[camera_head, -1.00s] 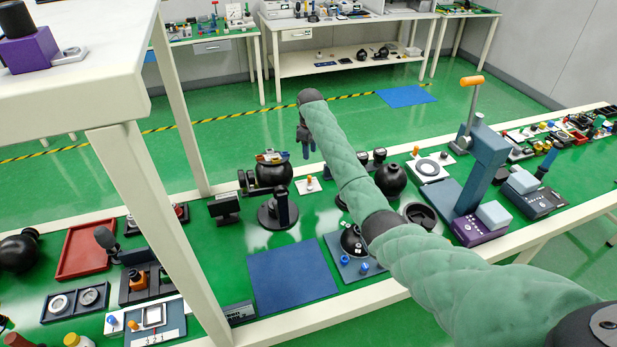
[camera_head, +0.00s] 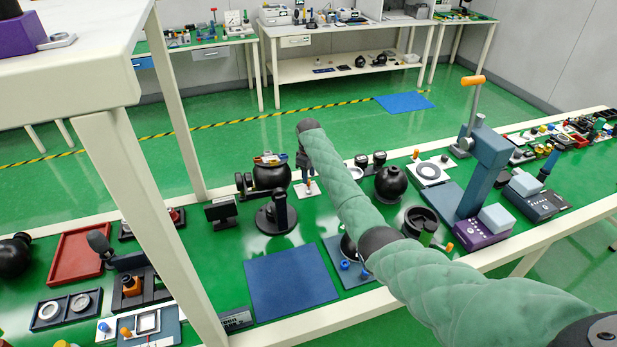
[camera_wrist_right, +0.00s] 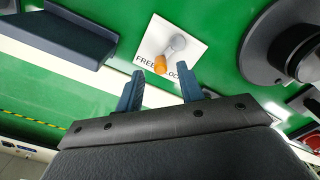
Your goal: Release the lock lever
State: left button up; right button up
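The lock lever (camera_wrist_right: 168,56) is a short grey lever with an orange end on a white plate (camera_wrist_right: 189,50). The plate carries the word FREE and a second word partly hidden by the lever, apparently LOCK. In the head view the lever's plate (camera_head: 313,191) lies on the green bench, partly behind my right gripper (camera_head: 306,178). In the wrist view my right gripper (camera_wrist_right: 164,82) is open and empty. Its two blue fingers point at the plate, either side of the orange end and short of it. No contact shows. My left gripper is not in view.
A black ball on a stand (camera_head: 271,176) is left of the plate; another black ball (camera_head: 390,184) is right. A blue mat (camera_head: 290,283) lies in front. A tall orange-handled lever (camera_head: 473,81) stands at right. In the wrist view, a dark round part (camera_wrist_right: 270,40) is close by.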

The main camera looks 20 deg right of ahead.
aim_at(309, 187)
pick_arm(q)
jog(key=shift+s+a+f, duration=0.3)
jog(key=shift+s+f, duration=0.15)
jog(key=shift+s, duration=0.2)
pick_arm(e)
jog(key=shift+f, duration=1.25)
grip_shut()
jog(key=shift+r+p, duration=0.2)
jog(key=shift+p, duration=0.4)
jog(key=m, duration=0.1)
jog(key=m+p, duration=0.1)
jog(key=shift+s+d+m, duration=0.15)
jog(key=shift+d+m, duration=0.15)
jog(key=shift+d, duration=0.05)
jog(key=shift+f+m+p, duration=0.15)
jog(key=shift+m+p, duration=0.15)
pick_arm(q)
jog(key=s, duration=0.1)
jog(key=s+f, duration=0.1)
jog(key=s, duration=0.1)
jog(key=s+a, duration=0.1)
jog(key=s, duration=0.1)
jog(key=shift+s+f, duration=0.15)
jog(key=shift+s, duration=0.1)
pick_arm(e)
grip_release()
